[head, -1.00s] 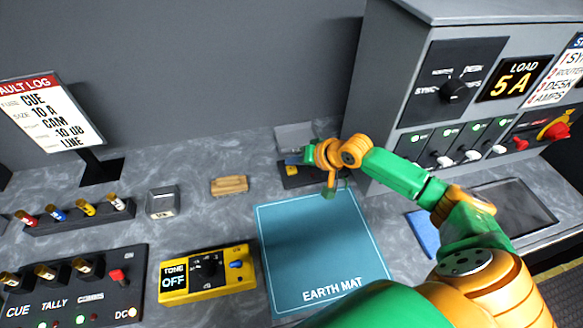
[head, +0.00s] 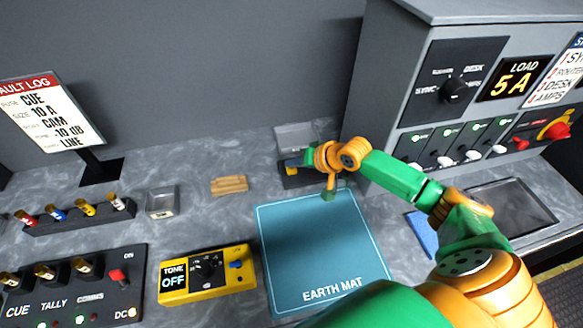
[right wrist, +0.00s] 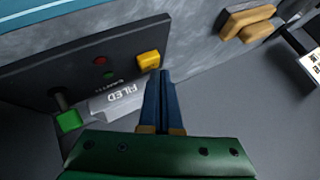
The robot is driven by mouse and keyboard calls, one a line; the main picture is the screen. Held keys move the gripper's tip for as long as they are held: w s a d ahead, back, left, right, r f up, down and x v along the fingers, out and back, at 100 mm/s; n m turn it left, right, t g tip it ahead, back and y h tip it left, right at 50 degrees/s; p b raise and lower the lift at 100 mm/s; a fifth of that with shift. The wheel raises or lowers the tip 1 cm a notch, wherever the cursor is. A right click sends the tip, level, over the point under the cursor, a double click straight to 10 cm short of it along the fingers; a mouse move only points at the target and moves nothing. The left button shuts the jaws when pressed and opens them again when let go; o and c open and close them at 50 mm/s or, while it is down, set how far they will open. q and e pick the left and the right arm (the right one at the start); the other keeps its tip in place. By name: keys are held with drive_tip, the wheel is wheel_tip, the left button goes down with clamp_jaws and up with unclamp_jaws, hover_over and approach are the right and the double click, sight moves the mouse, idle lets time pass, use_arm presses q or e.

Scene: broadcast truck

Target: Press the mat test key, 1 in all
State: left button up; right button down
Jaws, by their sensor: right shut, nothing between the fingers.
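A dark test plate (head: 297,181) lies behind the teal earth mat (head: 320,240). It carries a yellow key (head: 291,171), which I take for the mat test key. In the right wrist view the key (right wrist: 149,60) stands on the plate (right wrist: 85,65), near a small dark red lamp and a dark green lamp. My right gripper (head: 294,162) is shut and empty, its blue fingertips (right wrist: 163,72) close beside the key. I cannot tell whether they touch it. My right wrist hides part of the plate in the head view. My left gripper is out of view.
A light tray marked FILED (right wrist: 118,102) sits behind the plate. A wooden block (head: 229,185) and a yellow tone box (head: 207,274) are to the left. The grey cabinet (head: 385,90) stands close on the right. The mat is clear.

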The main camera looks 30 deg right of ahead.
sight(294, 171)
drive_tip(key=shift+f, duration=0.45)
idle(0.5)
drive_tip(key=shift+r+p, duration=0.85)
drive_tip(key=shift+p, duration=0.05)
wheel_tip(294, 171, up, 5)
drive_tip(key=p, duration=0.5)
drive_tip(key=shift+r+p, duration=0.15)
drive_tip(key=shift+p, duration=0.2)
